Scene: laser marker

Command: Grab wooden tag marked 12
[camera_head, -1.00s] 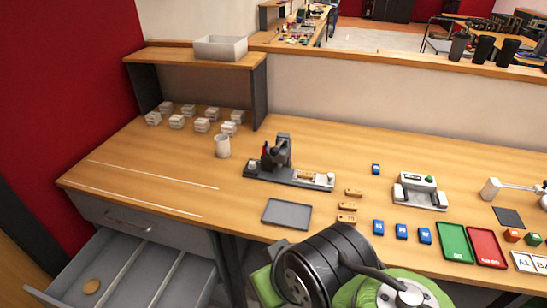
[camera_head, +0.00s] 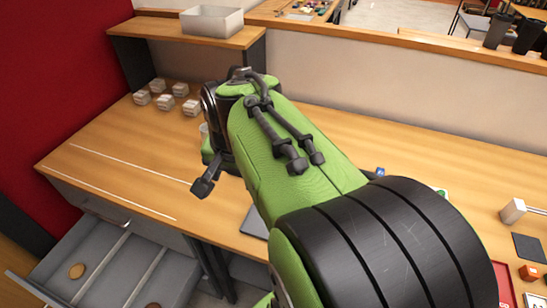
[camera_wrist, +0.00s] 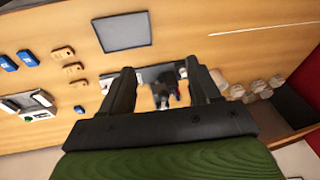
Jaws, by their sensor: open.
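Three wooden tags show left of my gripper in the wrist view: one tag (camera_wrist: 62,53), a second tag (camera_wrist: 73,67) and a third tag (camera_wrist: 77,83). They lie flat on the table in a loose row. No number can be read on any of them. My gripper (camera_wrist: 160,72) is open and empty, above the table in front of the dark marking machine (camera_wrist: 162,92). In the head view my arm hides the tags and the machine.
A grey tray (camera_wrist: 123,32) lies beyond the tags in the wrist view, near blue blocks (camera_wrist: 28,57) and a white device (camera_wrist: 40,98). Several white boxes (camera_head: 158,86) stand at the back left under a shelf (camera_head: 170,32). The left tabletop is clear.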

